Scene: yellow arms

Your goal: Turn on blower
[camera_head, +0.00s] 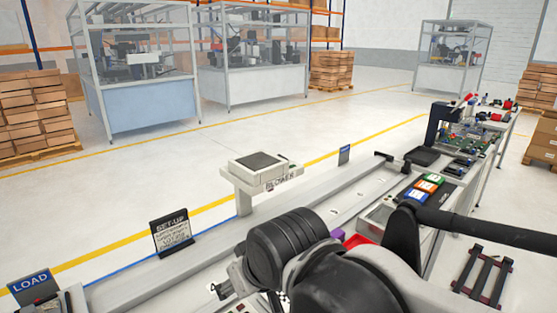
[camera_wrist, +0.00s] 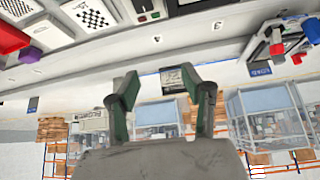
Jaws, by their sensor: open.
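The blower (camera_head: 262,178) is a pale box on a post, with a dark square panel on top and a "BLOWER" label on its front. It stands beyond the rail in the middle of the head view. It also shows in the wrist view (camera_wrist: 93,117), upside down, to the left of my gripper (camera_wrist: 167,88). My gripper is open, its two green-lined fingers spread and nothing held between them. It is apart from the blower.
A black "SET-UP" sign (camera_head: 172,232) and a "LOAD" sign (camera_head: 35,286) stand along the bench at left. Enclosed machines and pallets stand far behind. The floor beyond the blower is clear.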

